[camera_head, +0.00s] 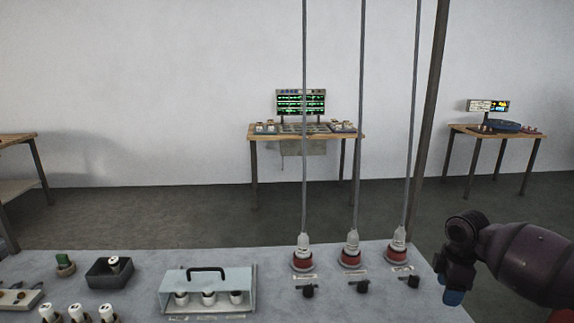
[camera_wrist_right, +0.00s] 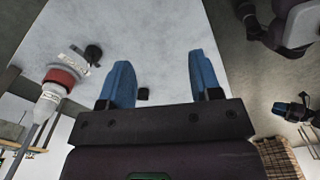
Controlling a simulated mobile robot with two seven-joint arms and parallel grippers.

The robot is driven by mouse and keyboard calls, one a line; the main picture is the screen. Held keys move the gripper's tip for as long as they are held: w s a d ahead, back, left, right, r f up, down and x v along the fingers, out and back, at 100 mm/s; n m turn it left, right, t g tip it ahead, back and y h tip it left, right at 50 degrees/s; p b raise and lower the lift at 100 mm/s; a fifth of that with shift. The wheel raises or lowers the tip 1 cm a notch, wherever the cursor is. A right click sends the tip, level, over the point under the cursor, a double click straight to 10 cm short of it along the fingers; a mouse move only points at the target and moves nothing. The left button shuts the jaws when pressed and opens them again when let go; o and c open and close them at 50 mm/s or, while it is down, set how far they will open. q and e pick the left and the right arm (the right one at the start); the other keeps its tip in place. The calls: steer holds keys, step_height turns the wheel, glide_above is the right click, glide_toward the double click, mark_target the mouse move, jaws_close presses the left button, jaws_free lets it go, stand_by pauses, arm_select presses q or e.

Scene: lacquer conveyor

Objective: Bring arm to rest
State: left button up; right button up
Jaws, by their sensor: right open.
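My right arm comes in from the right in the head view, and its gripper (camera_head: 455,296) hangs at the right edge of the grey table (camera_head: 250,256). In the right wrist view the blue fingers of my right gripper (camera_wrist_right: 160,85) are spread apart with nothing between them. My left gripper is not in the head view.
Three red-based plugs (camera_head: 303,260) on hanging cables stand at the table's right, with black knobs (camera_head: 309,291) before them. A clear-sided case (camera_head: 207,277), a black box (camera_head: 110,272) and several white-topped pieces (camera_head: 76,314) stand further left. A dark post (camera_head: 430,110) rises behind.

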steer(key=w+a+r+m+t+y, duration=0.1)
steer(key=w+a+r+m+t, duration=0.25)
steer(key=w+a+t, duration=0.35)
steer(key=s+a+f+m+t+y, duration=0.2)
steer(key=s+a+f+t+y, duration=0.3)
steer(key=a, duration=0.4)
steer(key=s+d+f+m+h, duration=0.2)
steer(key=s+f, duration=0.4)
steer(key=s, duration=0.4)
steer(key=s+d+f+m+h, duration=0.1)
steer(key=s+f+m+h, duration=0.1)
steer(key=s+f, duration=0.4)
steer(key=s+d+f+m+h, duration=0.2)
steer(key=s+f+m, duration=0.2)
steer(key=s, duration=1.2)
step_height(320, 180, down, 2)
steer(key=shift+s+d+f+g, duration=0.1)
steer(key=shift+s+d+g, duration=0.05)
steer(key=shift+d+g, duration=0.2)
